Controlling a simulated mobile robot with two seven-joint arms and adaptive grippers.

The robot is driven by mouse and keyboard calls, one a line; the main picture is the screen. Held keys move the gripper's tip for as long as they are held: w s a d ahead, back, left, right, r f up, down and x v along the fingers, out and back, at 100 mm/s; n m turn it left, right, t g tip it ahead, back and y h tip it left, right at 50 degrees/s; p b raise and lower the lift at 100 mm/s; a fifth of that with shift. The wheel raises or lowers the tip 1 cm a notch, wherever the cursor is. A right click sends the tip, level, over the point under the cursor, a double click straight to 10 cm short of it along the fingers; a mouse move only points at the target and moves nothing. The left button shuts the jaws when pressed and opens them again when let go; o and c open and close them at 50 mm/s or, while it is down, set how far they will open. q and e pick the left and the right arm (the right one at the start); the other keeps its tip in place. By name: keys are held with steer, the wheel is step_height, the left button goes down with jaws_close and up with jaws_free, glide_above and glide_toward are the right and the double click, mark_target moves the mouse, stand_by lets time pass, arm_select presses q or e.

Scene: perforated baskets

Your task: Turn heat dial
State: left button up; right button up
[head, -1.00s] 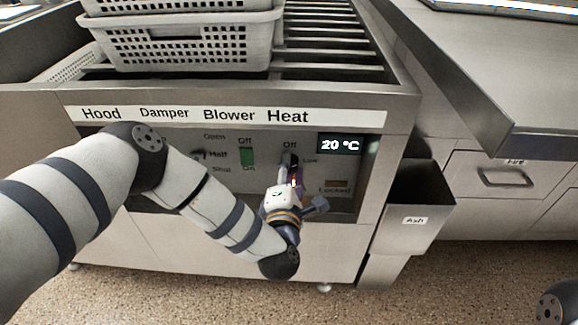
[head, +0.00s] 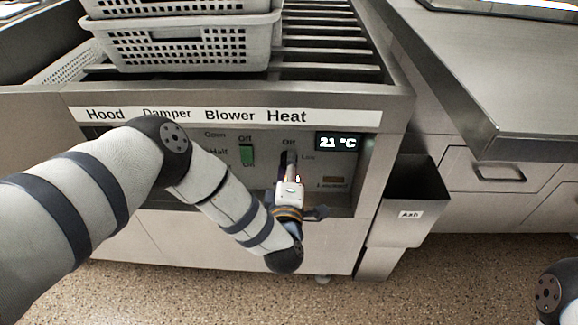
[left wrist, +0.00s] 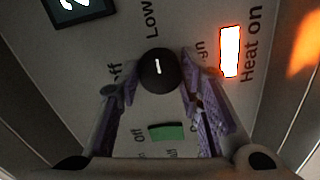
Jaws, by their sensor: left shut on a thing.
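The black heat dial (head: 291,156) is on the front panel below the "Heat" label, partly hidden by my left gripper (head: 290,174). In the left wrist view the round dial (left wrist: 160,72) sits between the purple fingers of my left gripper (left wrist: 150,77), which is shut on it. Its white mark lines up roughly with the "Low" label. The lamp beside "Heat on" (left wrist: 230,52) glows white with an orange edge. The temperature display (head: 338,142) reads 21 °C. My right gripper is out of view.
The green blower switch (head: 246,155) is left of the dial; my left arm covers the damper control. White perforated baskets (head: 185,45) are stacked on the rails above. A metal ash bin (head: 412,195) stands right of the panel.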

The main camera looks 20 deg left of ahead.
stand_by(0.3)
arm_select(q)
steer(key=o, duration=1.2)
steer(key=shift+c, duration=0.2)
steer(key=v, duration=1.2)
